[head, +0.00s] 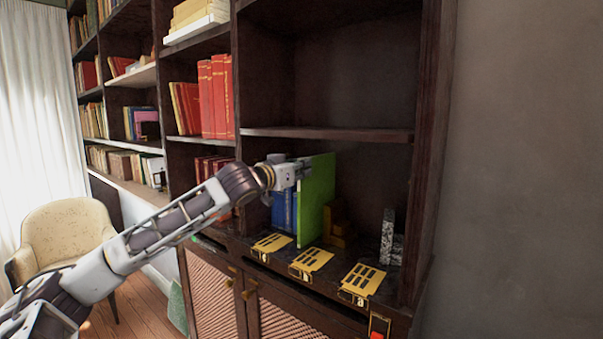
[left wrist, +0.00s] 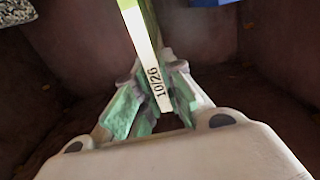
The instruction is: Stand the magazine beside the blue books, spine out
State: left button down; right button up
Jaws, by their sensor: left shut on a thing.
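The magazine (head: 316,200) is green and stands upright in the shelf bay, directly right of the blue books (head: 284,212). My left gripper (head: 303,168) is shut on its upper near edge. In the left wrist view, the fingers (left wrist: 157,98) clasp the magazine's pale spine (left wrist: 143,50), which is marked 10/26 and faces the camera. The blue books (left wrist: 210,2) show only as a sliver at the top of that view. Whether the magazine touches the books or rests on the shelf is unclear. My right gripper is not in view.
A yellow-brown stepped block (head: 337,222) stands right of the magazine. A speckled bookend (head: 390,240) stands farther right, with bare shelf between. Several yellow plates (head: 312,260) line the front ledge. A shelf board (head: 330,134) spans above.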

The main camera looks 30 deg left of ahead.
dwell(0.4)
pick_arm(q)
jog(key=c, duration=1.6)
grip_release()
jog(key=shift+c, duration=0.2)
jog(key=shift+o, duration=0.6)
